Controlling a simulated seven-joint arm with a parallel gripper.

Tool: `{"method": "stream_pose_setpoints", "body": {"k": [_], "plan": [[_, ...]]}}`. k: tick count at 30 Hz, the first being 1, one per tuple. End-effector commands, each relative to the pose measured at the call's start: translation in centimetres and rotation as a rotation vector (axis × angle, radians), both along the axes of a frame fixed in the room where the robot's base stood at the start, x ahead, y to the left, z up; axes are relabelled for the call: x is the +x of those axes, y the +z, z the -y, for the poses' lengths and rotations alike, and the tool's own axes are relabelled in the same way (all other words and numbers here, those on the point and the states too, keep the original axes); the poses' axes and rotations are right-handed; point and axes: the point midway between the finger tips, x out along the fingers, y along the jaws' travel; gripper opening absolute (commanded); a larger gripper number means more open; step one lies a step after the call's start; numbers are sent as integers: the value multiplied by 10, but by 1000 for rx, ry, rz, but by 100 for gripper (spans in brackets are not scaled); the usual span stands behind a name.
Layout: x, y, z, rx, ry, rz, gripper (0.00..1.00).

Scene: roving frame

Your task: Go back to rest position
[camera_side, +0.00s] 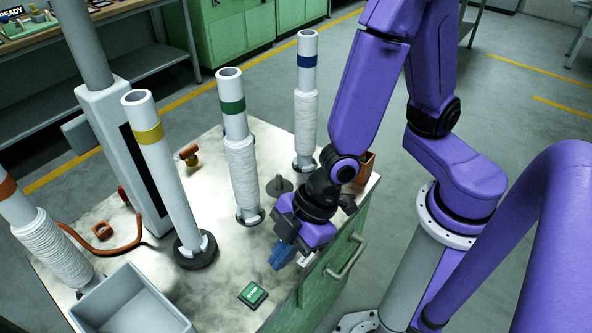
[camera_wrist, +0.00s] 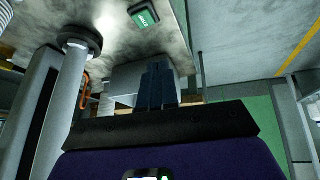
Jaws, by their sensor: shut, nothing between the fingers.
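My gripper (camera_side: 283,255) is purple with blue fingers and points down over the front right part of the table top, near the edge above the green cabinet side. The fingers are together with nothing between them. In the wrist view the blue fingers (camera_wrist: 157,84) also show side by side. No rest position is marked in either view.
Several upright tubes stand on the table, with yellow (camera_side: 150,134), green (camera_side: 233,107), blue (camera_side: 306,62) and orange (camera_side: 8,188) bands. A grey bin (camera_side: 150,312) sits at the front left. A grey cone (camera_side: 279,186) stands behind the gripper. An orange hose (camera_side: 104,248) lies at left.

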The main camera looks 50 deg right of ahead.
Motion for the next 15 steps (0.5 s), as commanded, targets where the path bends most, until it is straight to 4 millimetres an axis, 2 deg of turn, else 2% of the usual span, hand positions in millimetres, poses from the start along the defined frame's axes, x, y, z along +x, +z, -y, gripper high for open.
{"method": "stream_pose_setpoints", "body": {"k": [1,8,15], "plan": [[-5,14,10,-6,-9,-42,0],[-30,60,74,-124,-54,-200,0],[-48,100,157,-291,-150,-260,0]]}}
